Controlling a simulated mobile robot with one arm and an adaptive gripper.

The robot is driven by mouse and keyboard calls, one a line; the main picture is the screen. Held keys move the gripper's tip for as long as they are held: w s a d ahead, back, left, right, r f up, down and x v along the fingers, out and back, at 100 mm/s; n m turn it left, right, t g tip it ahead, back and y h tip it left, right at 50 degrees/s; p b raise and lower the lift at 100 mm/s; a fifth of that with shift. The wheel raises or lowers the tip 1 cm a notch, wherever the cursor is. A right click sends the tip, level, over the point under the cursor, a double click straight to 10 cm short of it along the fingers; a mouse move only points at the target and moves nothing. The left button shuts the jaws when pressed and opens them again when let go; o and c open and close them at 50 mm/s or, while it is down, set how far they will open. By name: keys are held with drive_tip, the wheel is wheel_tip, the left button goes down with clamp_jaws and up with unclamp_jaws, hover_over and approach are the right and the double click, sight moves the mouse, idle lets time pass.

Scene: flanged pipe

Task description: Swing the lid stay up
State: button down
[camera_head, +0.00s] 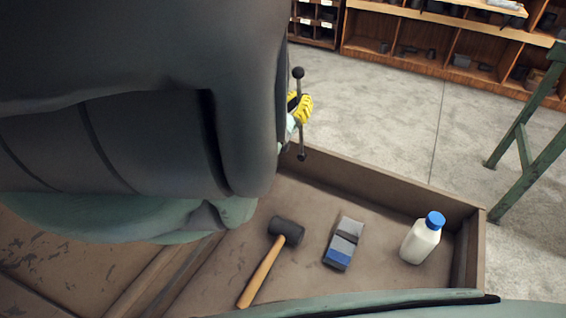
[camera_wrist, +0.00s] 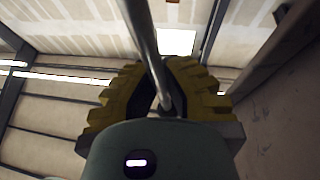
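The lid stay (camera_head: 300,132) looks like a thin dark metal rod with a ball knob at its top. Its lower end meets the rim of the brown tray-like box (camera_head: 385,182), and it stands nearly upright in the head view. My gripper (camera_head: 300,108) has yellow ribbed fingers around the middle of the rod. In the wrist view the rod (camera_wrist: 147,35) passes between the fingers (camera_wrist: 163,85), which close in on both sides of it. My own dark arm hides the left part of the box and most of the gripper.
Inside the box lie a black-headed mallet (camera_head: 268,262), a grey and blue block (camera_head: 344,243) and a white bottle with a blue cap (camera_head: 421,240). A green trestle leg (camera_head: 525,140) stands at right. Wooden shelves (camera_head: 440,45) are behind, with clear concrete floor between.

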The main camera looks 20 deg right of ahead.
drive_tip(key=shift+w+a+f+n+t+y+b, duration=0.2)
drive_tip(key=shift+w+a+n+t+y+b, duration=0.1)
drive_tip(key=shift+w+a+n, duration=0.2)
drive_tip(key=shift+w+a+f+n+t+y+b, duration=0.2)
drive_tip(key=shift+w+a+n+t, duration=0.15)
drive_tip(key=shift+n, duration=0.25)
drive_tip(key=shift+w+a+f+n+t+y+b, duration=0.15)
drive_tip(key=shift+w+a+n+t+y+b, duration=0.1)
drive_tip(key=shift+w+a+n+b, duration=0.25)
drive_tip(key=shift+w+a+f+n+t+y+b, duration=0.15)
drive_tip(key=shift+w+a+f+n+t+b, duration=0.15)
drive_tip(key=shift+n, duration=0.4)
drive_tip(key=shift+w+a+f+n+t+y+b, duration=0.1)
drive_tip(key=shift+w+a+n+t+y+b, duration=0.15)
drive_tip(key=shift+w+n+b, duration=0.3)
drive_tip(key=c, duration=1.2)
unclamp_jaws()
drive_tip(key=shift+s+a, duration=0.15)
drive_tip(key=shift+a, duration=0.1)
drive_tip(key=shift+c, duration=0.2)
drive_tip(key=shift+o, duration=1.1)
drive_tip(key=shift+d+r, duration=0.1)
